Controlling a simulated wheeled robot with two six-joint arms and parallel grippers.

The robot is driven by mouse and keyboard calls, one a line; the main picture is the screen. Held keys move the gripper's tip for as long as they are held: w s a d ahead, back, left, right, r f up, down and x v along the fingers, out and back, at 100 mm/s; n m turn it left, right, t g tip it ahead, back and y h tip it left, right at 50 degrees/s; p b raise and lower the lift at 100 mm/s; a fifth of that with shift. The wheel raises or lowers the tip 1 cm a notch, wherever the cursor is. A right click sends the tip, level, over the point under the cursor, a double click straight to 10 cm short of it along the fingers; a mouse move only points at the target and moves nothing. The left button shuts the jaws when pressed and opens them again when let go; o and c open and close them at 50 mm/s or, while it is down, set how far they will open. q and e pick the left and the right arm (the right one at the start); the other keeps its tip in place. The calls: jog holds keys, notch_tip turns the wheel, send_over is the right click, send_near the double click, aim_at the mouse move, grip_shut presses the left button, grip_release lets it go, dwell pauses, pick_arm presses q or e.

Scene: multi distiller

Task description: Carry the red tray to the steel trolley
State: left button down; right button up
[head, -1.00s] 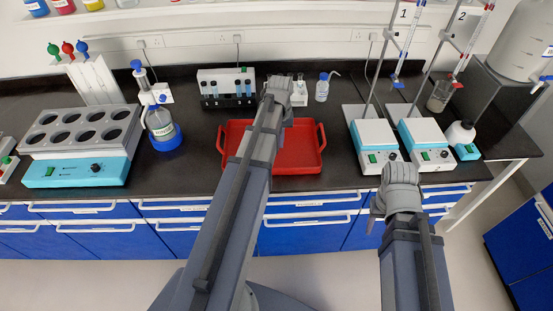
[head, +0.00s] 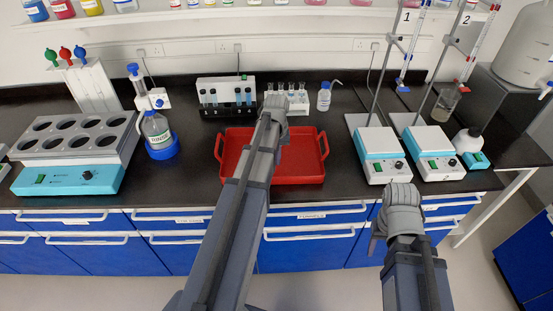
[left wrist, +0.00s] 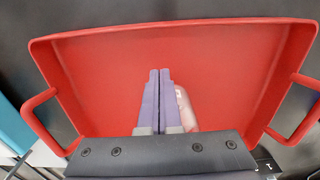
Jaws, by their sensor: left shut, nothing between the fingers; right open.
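The red tray (head: 302,157) lies flat on the black bench, with a handle at its left and right ends. My left gripper (head: 274,112) is over the tray, near its far edge; its fingers are hidden in the head view. In the left wrist view the fingers (left wrist: 160,74) are shut and empty, pointing over the inside of the tray (left wrist: 225,65), away from both handles. A small pale pinkish thing shows beside them; I cannot tell what it is. My right gripper (head: 395,212) is open and empty in front of the bench. No steel trolley is in view.
Behind the tray stand a tube rack (head: 227,95), a vial rack (head: 288,99) and a wash bottle (head: 324,96). A capped bottle (head: 156,130) is to the left. Two stirrer plates (head: 380,155) (head: 432,150) with burette stands are to the right. Blue drawers (head: 310,240) are below.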

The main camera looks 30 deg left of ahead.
aim_at(277, 171)
pick_arm(q)
notch_tip(277, 171, down, 5)
jog(key=b, duration=0.3)
jog(key=shift+r, duration=0.2)
jog(key=s+d, duration=0.1)
jog(key=s+r, duration=0.1)
jog(key=s, duration=0.1)
jog(key=shift+d, duration=0.35)
jog(key=shift+s+d, duration=0.25)
pick_arm(e)
notch_tip(277, 171, down, 4)
jog(key=shift+r, duration=0.2)
pick_arm(q)
jog(key=shift+f, duration=0.1)
